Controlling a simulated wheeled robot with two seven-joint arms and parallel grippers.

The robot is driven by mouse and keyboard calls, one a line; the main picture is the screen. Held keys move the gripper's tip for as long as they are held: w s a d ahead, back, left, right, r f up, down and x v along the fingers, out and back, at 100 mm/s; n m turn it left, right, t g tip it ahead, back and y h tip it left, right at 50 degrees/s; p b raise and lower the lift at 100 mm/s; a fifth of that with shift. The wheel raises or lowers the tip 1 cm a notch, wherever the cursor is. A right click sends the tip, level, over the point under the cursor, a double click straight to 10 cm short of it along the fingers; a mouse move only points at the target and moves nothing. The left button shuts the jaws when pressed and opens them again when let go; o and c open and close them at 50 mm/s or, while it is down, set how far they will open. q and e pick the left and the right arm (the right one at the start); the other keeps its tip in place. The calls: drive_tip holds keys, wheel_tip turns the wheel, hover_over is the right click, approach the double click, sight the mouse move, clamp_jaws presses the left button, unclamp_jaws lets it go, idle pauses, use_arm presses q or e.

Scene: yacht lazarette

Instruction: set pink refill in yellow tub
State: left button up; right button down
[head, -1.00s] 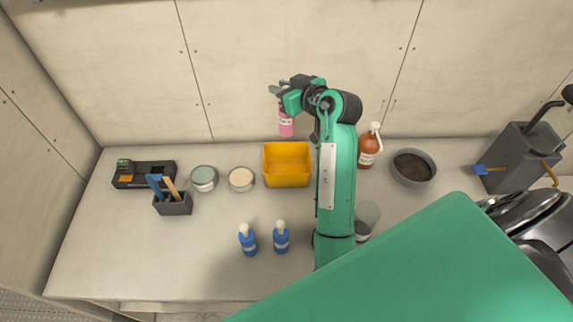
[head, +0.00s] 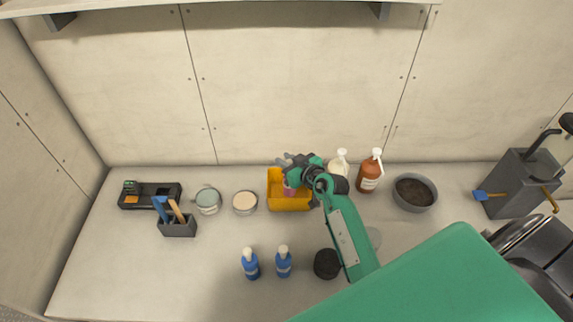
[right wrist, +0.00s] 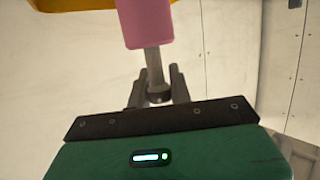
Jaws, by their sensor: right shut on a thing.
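The yellow tub (head: 290,205) stands on the worktop near the back wall. My right gripper (head: 290,166) is over the tub's back part, shut on the pink refill (head: 289,190). The refill hangs below the jaws within the tub's outline; I cannot tell whether it touches the tub floor. In the right wrist view, the jaws (right wrist: 157,85) grip the grey neck of the pink refill (right wrist: 145,20), and a yellow edge of the tub (right wrist: 75,4) shows at upper left. My left gripper is not in view.
Left of the tub are two round tins (head: 245,203) and dark organizers (head: 178,228). Blue bottles (head: 283,262) and a black round thing (head: 327,264) stand in front. A brown bottle (head: 369,174), white bottle (head: 340,163) and dark bowl (head: 414,193) are right.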

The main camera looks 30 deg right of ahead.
drive_tip(key=shift+d+f, duration=0.1)
drive_tip(key=shift+f, duration=0.95)
drive_tip(key=c, duration=1.3)
unclamp_jaws()
drive_tip(key=shift+f, duration=0.15)
drive_tip(key=shift+s+r, duration=0.2)
drive_tip(key=shift+s, duration=0.05)
drive_tip(key=b+v, duration=0.1)
drive_tip(key=v, duration=1)
drive_tip(key=shift+s+r+b, duration=0.1)
drive_tip(key=shift+s+b, duration=0.15)
drive_tip(key=shift+b, duration=0.15)
